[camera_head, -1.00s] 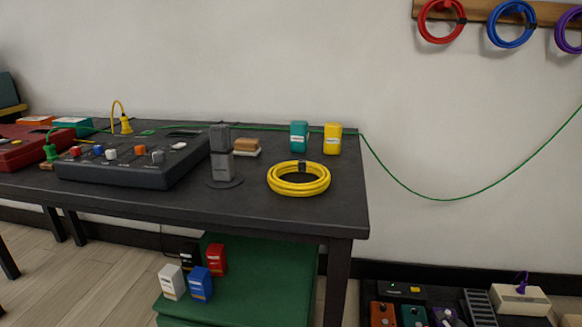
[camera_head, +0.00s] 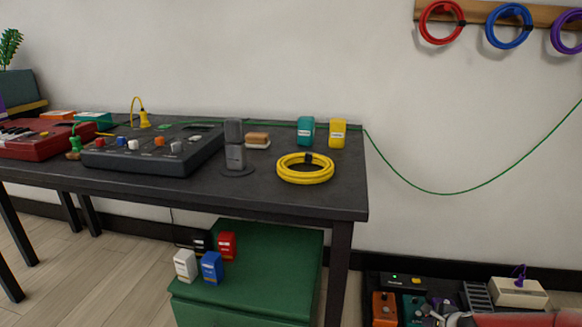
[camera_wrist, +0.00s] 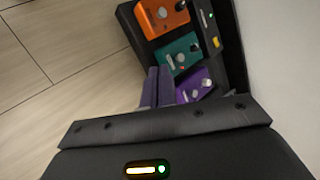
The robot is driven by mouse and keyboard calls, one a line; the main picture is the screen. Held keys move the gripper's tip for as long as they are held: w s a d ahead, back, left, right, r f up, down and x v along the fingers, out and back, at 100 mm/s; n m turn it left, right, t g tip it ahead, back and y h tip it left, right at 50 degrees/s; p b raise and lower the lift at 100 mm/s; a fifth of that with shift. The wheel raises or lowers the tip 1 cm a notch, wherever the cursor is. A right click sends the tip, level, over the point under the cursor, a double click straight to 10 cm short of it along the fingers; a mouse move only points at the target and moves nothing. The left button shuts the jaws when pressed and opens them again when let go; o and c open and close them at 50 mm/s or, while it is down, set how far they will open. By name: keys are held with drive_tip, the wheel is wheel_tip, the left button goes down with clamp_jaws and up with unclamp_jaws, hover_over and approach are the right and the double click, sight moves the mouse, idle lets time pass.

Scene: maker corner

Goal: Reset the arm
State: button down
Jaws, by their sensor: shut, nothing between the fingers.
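My gripper (camera_wrist: 158,76) shows in the wrist view with its two fingers together and nothing between them. It points down over a dark pedal board (camera_wrist: 137,38) on the floor. An orange pedal (camera_wrist: 162,17), a teal pedal (camera_wrist: 181,55) and a purple pedal (camera_wrist: 195,86) sit on that board, the purple one just right of the fingers. In the head view, a red and grey arm part shows at the bottom right corner, in front of the board; the fingertips cannot be made out there.
The dark table (camera_head: 290,200) holds a mixer (camera_head: 150,155), a grey microphone-like object (camera_head: 235,145), a yellow cable coil (camera_head: 305,170) and small boxes. A green chest (camera_head: 260,265) stands below. A green cable (camera_head: 440,192) hangs along the wall. Floor at the left is clear.

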drive_tip(key=s+a+r+n+g+h+p, duration=0.15)
drive_tip(key=s+a+r+n, duration=0.25)
drive_tip(key=a+r+n, duration=0.55)
drive_tip(key=s+a+r+n+g+y+p, duration=0.15)
drive_tip(key=s+a+r+n, duration=0.3)
drive_tip(key=a+r, duration=0.9)
drive_tip(key=s+a+r+n, duration=0.2)
drive_tip(key=s+r+n, duration=0.2)
drive_tip(key=s+r, duration=0.4)
drive_tip(key=s+a+r+n+h, duration=0.1)
drive_tip(key=s+a+r+n, duration=0.2)
drive_tip(key=s+r, duration=0.6)
drive_tip(key=s+n, duration=0.1)
drive_tip(key=s, duration=0.2)
drive_tip(key=shift+a+p, duration=0.25)
drive_tip(key=shift+p, duration=0.15)
